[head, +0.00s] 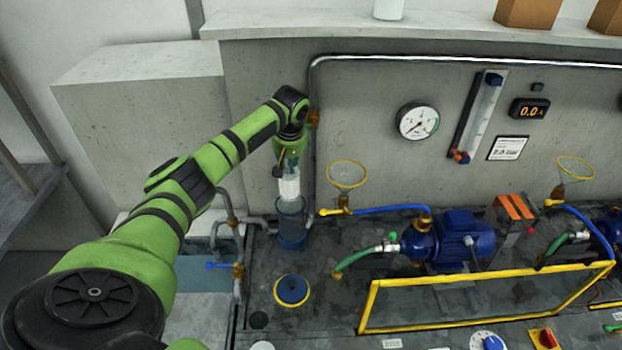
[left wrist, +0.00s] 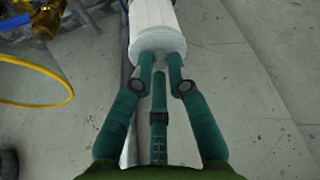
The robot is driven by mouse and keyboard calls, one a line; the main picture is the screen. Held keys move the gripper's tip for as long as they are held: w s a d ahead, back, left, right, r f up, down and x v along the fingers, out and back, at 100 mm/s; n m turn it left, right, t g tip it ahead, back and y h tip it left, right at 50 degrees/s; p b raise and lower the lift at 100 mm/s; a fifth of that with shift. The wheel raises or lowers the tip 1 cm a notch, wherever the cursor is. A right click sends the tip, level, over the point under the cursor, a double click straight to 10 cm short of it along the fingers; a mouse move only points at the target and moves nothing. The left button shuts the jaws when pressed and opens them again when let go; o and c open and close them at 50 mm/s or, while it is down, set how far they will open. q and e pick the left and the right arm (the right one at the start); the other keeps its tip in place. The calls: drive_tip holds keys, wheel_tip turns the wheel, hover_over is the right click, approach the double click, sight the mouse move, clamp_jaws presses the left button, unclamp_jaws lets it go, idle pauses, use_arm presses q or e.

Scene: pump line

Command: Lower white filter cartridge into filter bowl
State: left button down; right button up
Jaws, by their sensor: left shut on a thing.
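The white filter cartridge (head: 289,187) hangs upright below my left gripper (head: 288,163) in the head view. My left gripper is shut on its upper end. The cartridge also shows at the top of the left wrist view (left wrist: 155,35), with the green fingers (left wrist: 160,62) against its near end. The clear filter bowl (head: 291,225) with a blue base stands directly below in the head view. The cartridge's lower end is at about the bowl's rim; I cannot tell whether it is inside. My right gripper is not in view.
Grey pipes (head: 239,245) stand left of the bowl. A yellow valve (head: 343,206) and blue hose (head: 385,209) lie to its right. A blue round cap (head: 292,290) in a yellow ring is in front. A blue pump (head: 455,240) stands behind a yellow frame (head: 372,300).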

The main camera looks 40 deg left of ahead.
sight(290, 175)
use_arm(q)
drive_tip(key=shift+f, duration=1.55)
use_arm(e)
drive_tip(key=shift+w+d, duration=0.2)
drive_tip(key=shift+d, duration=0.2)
use_arm(q)
drive_tip(key=shift+f, duration=0.1)
drive_tip(key=shift+f+b, duration=0.55)
drive_tip(key=shift+f, duration=0.65)
drive_tip(key=shift+f+b, duration=0.65)
drive_tip(key=shift+f, duration=0.65)
drive_tip(key=shift+f+b, duration=1.95)
drive_tip(key=shift+f, duration=1.65)
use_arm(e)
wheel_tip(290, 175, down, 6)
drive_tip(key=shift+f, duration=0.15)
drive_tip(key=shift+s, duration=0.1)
